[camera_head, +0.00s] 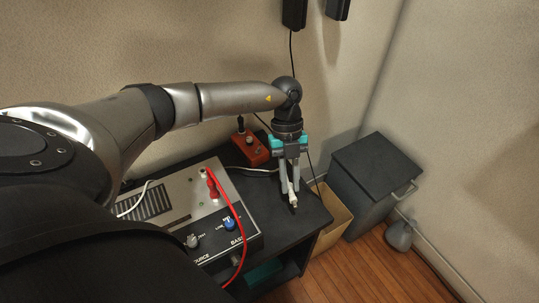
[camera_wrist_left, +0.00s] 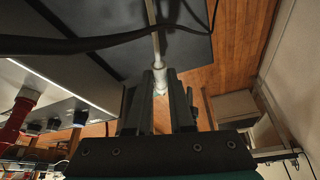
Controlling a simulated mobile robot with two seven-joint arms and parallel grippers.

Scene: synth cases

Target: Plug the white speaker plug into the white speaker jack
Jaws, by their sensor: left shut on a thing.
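My left gripper (camera_head: 290,187) points down over the right part of the black table, right of the grey amplifier (camera_head: 182,190). It is shut on the white speaker plug (camera_head: 292,188), which hangs between the fingertips, apart from the amplifier. In the left wrist view the plug (camera_wrist_left: 162,84) sits between the fingers of the gripper (camera_wrist_left: 160,98), and its pale cable runs up the picture. A red plug with a red cable (camera_head: 213,187) stands on the amplifier. I cannot make out the white speaker jack for sure. My right gripper is not in view.
An orange box (camera_head: 251,148) with a black plug stands behind the amplifier near the wall. A cardboard box (camera_head: 336,222) and a dark cabinet (camera_head: 376,165) stand right of the table. A black cable (camera_wrist_left: 95,43) crosses the left wrist view. The table's front right is clear.

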